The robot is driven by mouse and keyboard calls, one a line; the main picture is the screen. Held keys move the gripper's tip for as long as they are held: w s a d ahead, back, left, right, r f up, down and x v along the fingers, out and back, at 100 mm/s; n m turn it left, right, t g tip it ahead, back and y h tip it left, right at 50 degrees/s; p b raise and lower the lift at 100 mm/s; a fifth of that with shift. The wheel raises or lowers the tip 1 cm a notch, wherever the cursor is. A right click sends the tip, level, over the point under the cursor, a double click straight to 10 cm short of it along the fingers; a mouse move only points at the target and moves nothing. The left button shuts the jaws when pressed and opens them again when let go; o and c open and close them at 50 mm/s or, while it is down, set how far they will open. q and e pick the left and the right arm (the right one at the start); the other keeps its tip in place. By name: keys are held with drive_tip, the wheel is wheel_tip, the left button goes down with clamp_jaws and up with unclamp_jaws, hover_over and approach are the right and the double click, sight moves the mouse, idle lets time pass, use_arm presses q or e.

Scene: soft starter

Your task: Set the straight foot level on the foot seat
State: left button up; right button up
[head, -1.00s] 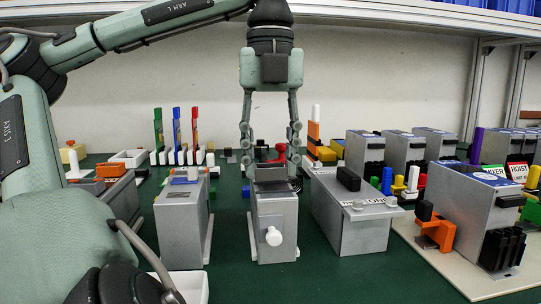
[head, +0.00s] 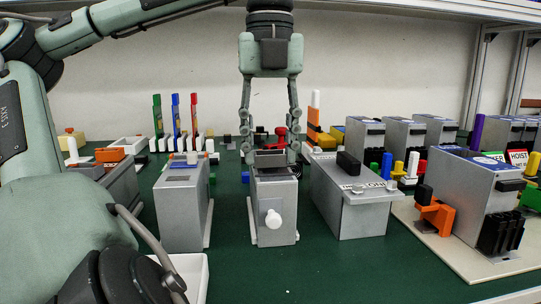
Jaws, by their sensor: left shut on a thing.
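My left gripper (head: 270,154) points straight down at the middle of the bench. Its fingers are shut on a dark grey piece (head: 271,160) at the top of a narrow grey box (head: 285,205) with a white knob (head: 272,219) on its front. I cannot tell whether the piece is part of the box or only touches its top. No part is plainly recognisable as the straight foot or the foot seat. The box stands upright on the green bench top. My right gripper is out of view.
Grey boxes stand close on the left (head: 180,215) and right (head: 350,205). A larger box (head: 455,195) stands on a pale board (head: 455,262) at the right, beside an orange part (head: 435,218). A white tray (head: 193,277) is front left. The front middle is clear.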

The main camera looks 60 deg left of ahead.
sight(270, 153)
use_arm(q)
drive_tip(key=shift+f+b, duration=0.5)
drive_tip(key=shift+f, duration=0.1)
drive_tip(key=o, duration=1.1)
drive_tip(key=shift+o, duration=0.7)
drive_tip(key=o, duration=0.4)
drive_tip(key=shift+o, duration=0.2)
drive_tip(key=shift+r, duration=0.1)
drive_tip(key=shift+r+p, duration=3.05)
drive_tip(key=shift+r, duration=0.45)
